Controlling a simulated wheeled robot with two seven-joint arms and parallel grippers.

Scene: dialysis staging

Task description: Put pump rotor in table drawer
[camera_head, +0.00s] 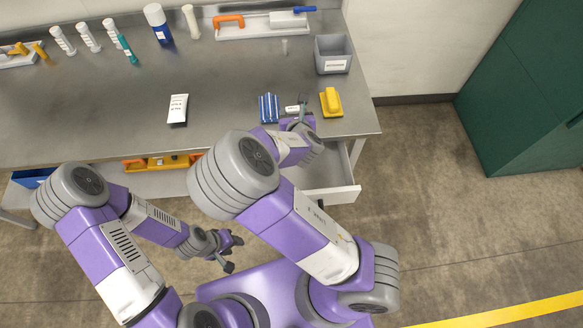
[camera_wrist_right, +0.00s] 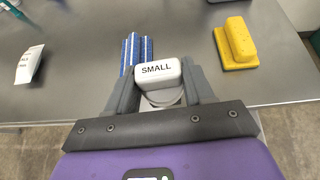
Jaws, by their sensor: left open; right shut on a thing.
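A white block marked SMALL, apparently the pump rotor (camera_wrist_right: 158,70), has a round grey part under it. It sits between the fingers of my right gripper (camera_wrist_right: 163,85), which is shut on it. In the head view the rotor (camera_head: 292,109) shows near the table's front edge, with my right gripper (camera_head: 300,113) at it; whether it touches the tabletop I cannot tell. The table drawer (camera_head: 343,194) is pulled open below the front right edge, partly hidden by my right arm. My left gripper (camera_head: 230,254) is open and empty, in front of the table.
A blue striped item (camera_head: 268,108) lies just left of the rotor and a yellow block (camera_head: 331,102) just right. A grey bin (camera_head: 332,55) stands at the back right. A white packet (camera_head: 178,108) lies left. The table's middle is mostly clear.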

